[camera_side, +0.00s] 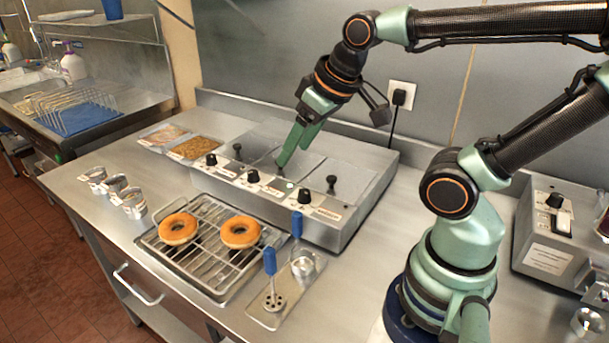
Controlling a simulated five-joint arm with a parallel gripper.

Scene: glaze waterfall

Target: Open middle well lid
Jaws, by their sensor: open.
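The silver warmer (372,197) has three wells in a row, each under a metal lid. The middle well lid (303,166) lies flat in place, and its knob is mostly hidden behind my fingertips. My gripper (281,163) points down at this lid with its green fingers open, at the knob's position. I cannot tell whether the fingers touch the knob. The left lid's black knob (237,150) and the right lid's black knob (331,184) stand clear on either side.
Two doughnuts (179,229) (240,232) sit on a wire rack (208,254) in front of the warmer. Blue-handled tools (270,262) stand on a small tray at its right. Metal cups (115,184) stand at the left. Topping trays (195,148) adjoin the warmer. The wall is close behind.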

